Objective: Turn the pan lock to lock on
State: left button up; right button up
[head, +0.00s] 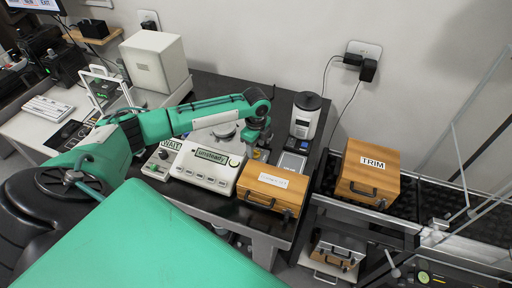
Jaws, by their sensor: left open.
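A white balance (205,181) stands on the dark weighing table (224,88), and its display reads "unsteady". Its round metal pan (226,130) shows partly behind my left arm. A small box with knobs (160,160) and a WAIT sign (171,144) sits at the balance's left side. I cannot tell which part is the pan lock or how it is set. My left gripper (257,144) is open, pointing down behind the balance, to the right of the pan. Its fingertips are small and hard to make out. My right gripper is not in view.
A wooden case (270,189) stands right of the balance, close to the gripper. A grinder-like device (304,116) and a small scale (291,162) stand beyond it. A wooden TRIM box (367,174) is further right. A white box (154,62) stands at the back left.

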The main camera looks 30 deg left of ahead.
aim_at(256, 153)
pick_arm(q)
jog(key=shift+f, duration=1.15)
jog(key=shift+c, duration=1.3)
jog(key=c, duration=0.7)
jog(key=shift+r+n+p, duration=0.2)
jog(key=shift+n+p, duration=1.2)
jog(key=shift+p, duration=0.45)
jog(key=shift+n+p, duration=0.8)
jog(key=shift+n, duration=0.1)
jog(key=shift+f+n+p, duration=0.15)
jog(key=shift+n+p, duration=0.25)
jog(key=shift+n, duration=0.1)
